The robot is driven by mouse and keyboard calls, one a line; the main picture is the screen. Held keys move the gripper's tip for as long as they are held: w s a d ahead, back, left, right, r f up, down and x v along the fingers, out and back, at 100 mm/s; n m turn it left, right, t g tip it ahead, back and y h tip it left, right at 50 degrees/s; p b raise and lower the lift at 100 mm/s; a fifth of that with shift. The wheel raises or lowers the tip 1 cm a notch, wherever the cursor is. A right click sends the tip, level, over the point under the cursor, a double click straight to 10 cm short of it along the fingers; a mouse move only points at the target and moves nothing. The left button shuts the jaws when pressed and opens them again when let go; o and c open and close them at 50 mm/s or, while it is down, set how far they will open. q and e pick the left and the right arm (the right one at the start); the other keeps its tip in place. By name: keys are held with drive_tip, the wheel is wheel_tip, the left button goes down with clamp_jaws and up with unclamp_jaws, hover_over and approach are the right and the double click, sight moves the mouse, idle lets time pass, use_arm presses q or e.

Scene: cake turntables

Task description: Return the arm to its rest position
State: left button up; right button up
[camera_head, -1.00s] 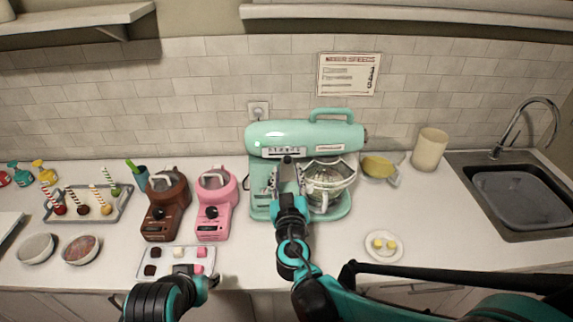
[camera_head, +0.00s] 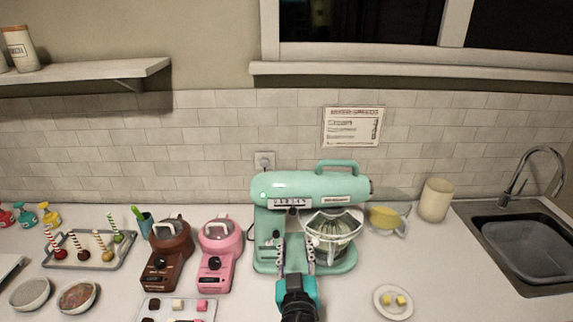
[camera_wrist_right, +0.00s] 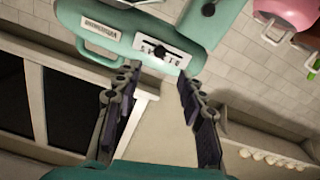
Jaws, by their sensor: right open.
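My right gripper (camera_head: 296,258) is in front of the mint-green stand mixer (camera_head: 318,187), with its two fingers apart and pointing towards it. Nothing is between the fingers. In the right wrist view, the open fingers of the right gripper (camera_wrist_right: 158,88) stand wide apart, and the mixer (camera_wrist_right: 125,30) shows beyond them, turned over in the picture. The mixer's glass bowl (camera_head: 332,232) with a whisk is just right of the gripper in the head view. My left gripper is not in view.
A brown melting pot (camera_head: 163,277) and a pink one (camera_head: 216,270) stand left of the mixer. A plate (camera_head: 381,308) with yellow pieces lies to the right. A tray of cake pops (camera_head: 76,261) is far left, a sink (camera_head: 482,247) far right. The counter right of the mixer is mostly clear.

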drive_tip(key=s+d+f+m+g+h+b, duration=0.1)
drive_tip(key=s+d+f+g+h, duration=0.2)
drive_tip(key=d, duration=0.4)
drive_tip(key=s+d+f+m+g+h+b, duration=0.1)
drive_tip(key=d+f+m+g, duration=0.2)
drive_tip(key=d, duration=0.4)
drive_tip(key=s+f+n+g+y+b, duration=0.1)
drive_tip(key=s+f+g+y, duration=0.3)
drive_tip(key=s+f, duration=0.4)
drive_tip(key=s+g, duration=0.1)
drive_tip(key=s, duration=0.2)
drive_tip(key=shift+s+d+n, duration=0.3)
drive_tip(key=shift+s+n, duration=0.05)
drive_tip(key=shift+n, duration=0.05)
